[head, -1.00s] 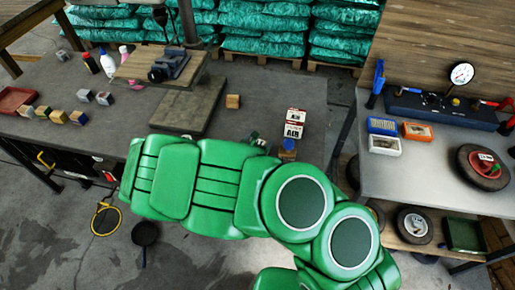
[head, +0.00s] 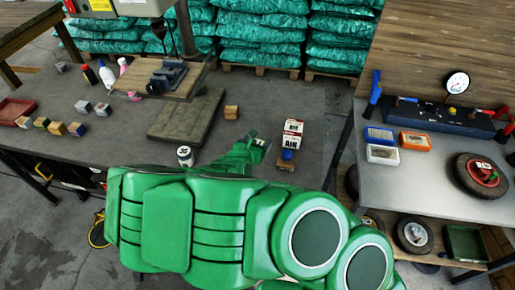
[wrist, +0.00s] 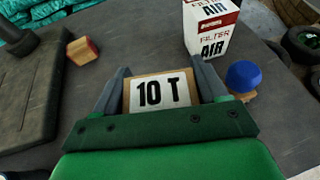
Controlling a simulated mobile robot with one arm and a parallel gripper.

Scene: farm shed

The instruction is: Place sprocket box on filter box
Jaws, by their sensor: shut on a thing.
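My gripper (wrist: 162,95) is shut on the sprocket box (wrist: 160,93), a small brown box with a white label reading "10 T". The box sits between the two grey fingers, label towards the wrist camera. In the head view, my gripper (head: 257,146) is just left of the filter box, and the held box is mostly hidden there. The filter box (head: 292,132) is white and red, marked "FILTER AIR", and stands upright on the dark table. It also shows ahead and to the right in the wrist view (wrist: 209,32), apart from my gripper.
A blue round-topped item on a wooden block (head: 287,156) stands close in front of the filter box. A small wooden block (head: 231,112), a can (head: 185,156) and a dark slab (head: 185,117) lie to the left. A second table (head: 385,185) is at right.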

